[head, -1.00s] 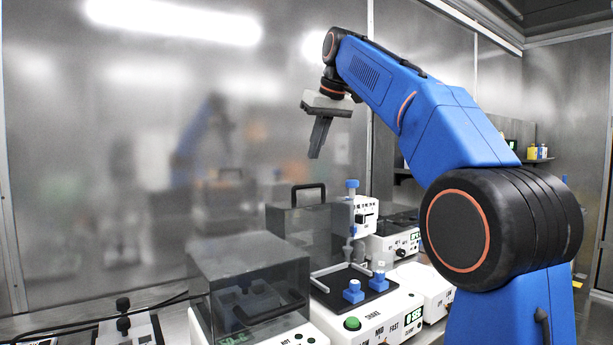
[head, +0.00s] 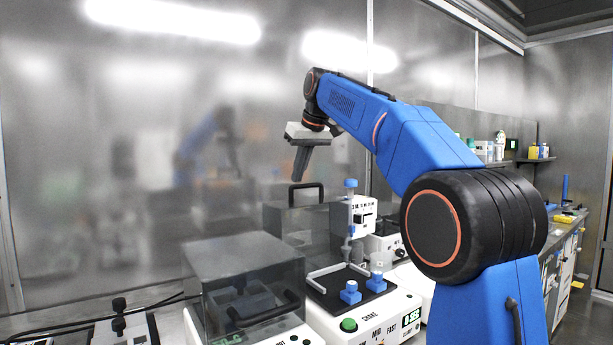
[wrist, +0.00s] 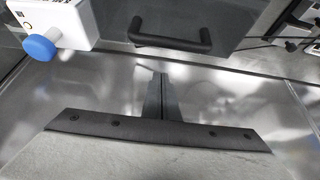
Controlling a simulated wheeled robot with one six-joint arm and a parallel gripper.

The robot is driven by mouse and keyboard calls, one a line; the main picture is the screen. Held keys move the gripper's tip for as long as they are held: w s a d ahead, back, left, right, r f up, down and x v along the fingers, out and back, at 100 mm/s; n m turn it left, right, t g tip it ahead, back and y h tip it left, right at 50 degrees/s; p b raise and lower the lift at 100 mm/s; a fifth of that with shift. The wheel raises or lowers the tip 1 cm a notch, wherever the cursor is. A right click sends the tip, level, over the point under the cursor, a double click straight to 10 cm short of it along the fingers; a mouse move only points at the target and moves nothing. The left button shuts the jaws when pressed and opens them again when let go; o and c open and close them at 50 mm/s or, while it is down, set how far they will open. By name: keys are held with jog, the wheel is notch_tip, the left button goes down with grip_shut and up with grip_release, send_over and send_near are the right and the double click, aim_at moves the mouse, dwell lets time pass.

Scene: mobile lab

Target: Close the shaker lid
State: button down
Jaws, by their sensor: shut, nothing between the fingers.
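The shaker (head: 365,325) is a white box with a green button, a small display and the words SHAKE, MID and FAST. On its top is a dark platform (head: 325,292) with blue clamps. Its smoky see-through lid (head: 285,222) stands up open at the back, with a black handle (head: 305,188) on its upper edge. The handle also shows in the wrist view (wrist: 165,42), beyond my fingertips. My gripper (head: 297,179) is shut and empty, pointing down just above the handle in the head view. Its closed fingers show in the wrist view (wrist: 163,76). I see no contact.
A white device with a blue knob (head: 350,184) stands beside the lid; its knob is at the top left of the wrist view (wrist: 40,47). A second box with a closed smoky cover (head: 240,260) stands left of the shaker. A metal wall (head: 80,150) is behind.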

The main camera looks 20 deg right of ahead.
aim_at(306, 200)
jog(key=shift+s+d, duration=0.2)
jog(key=shift+s, duration=0.4)
jog(key=shift+s+d, duration=0.15)
jog(key=shift+s, duration=0.4)
jog(key=shift+s+d+f, duration=0.15)
jog(key=shift+s, duration=0.25)
jog(key=shift+s+d+f, duration=0.1)
jog(key=shift+s, duration=0.25)
jog(key=shift+s, duration=0.15)
